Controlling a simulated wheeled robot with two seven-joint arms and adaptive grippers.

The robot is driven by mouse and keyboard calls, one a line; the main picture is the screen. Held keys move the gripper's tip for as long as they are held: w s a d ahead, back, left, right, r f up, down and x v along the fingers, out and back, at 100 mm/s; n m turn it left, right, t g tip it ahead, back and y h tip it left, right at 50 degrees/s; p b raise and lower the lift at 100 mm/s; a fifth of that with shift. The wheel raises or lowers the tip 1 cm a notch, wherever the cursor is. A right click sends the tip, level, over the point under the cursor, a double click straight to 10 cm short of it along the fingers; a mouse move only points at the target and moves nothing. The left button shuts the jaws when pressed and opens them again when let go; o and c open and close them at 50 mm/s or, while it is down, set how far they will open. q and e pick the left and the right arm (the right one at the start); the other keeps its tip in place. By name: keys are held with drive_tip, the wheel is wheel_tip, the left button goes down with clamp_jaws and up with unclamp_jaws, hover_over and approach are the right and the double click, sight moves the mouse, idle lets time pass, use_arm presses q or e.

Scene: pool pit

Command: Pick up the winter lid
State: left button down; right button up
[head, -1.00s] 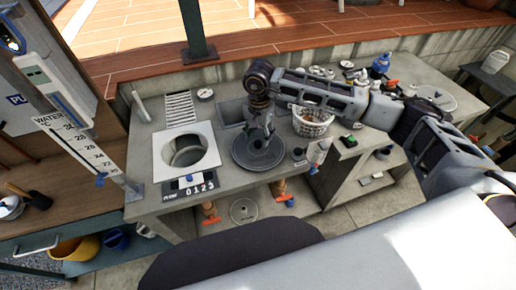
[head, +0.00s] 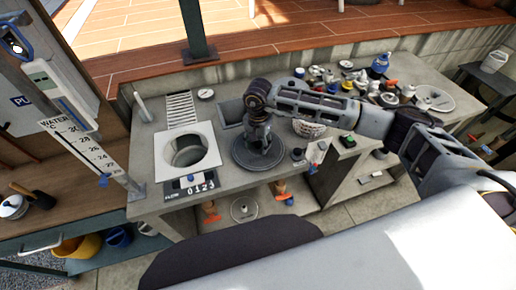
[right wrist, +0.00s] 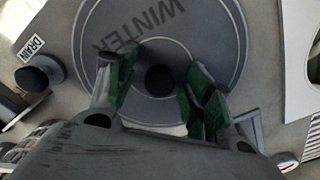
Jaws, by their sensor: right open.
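The winter lid is a round dark grey disc (head: 243,160) lying flat on the grey counter in the head view. The right wrist view shows its face (right wrist: 205,38) with the word WINTER and a black knob (right wrist: 160,80) in the middle. My right gripper (head: 259,143) is over the middle of the lid, pointing down. In the right wrist view its green-padded fingers (right wrist: 157,88) are open, one on each side of the knob with gaps between. I cannot tell how far down the fingertips reach. My left gripper is not in view.
A white square frame with a round opening (head: 163,150) lies left of the lid, with a flow counter (head: 188,186) in front. A white basket (head: 310,128) is partly behind my right arm. Several bottles and small items crowd the counter's right side (head: 390,88).

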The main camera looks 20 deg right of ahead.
sight(258, 143)
clamp_jaws()
idle(0.4)
drive_tip(key=shift+r+b, duration=0.9)
drive_tip(key=shift+r, duration=4.15)
drive_tip(key=shift+f, duration=0.15)
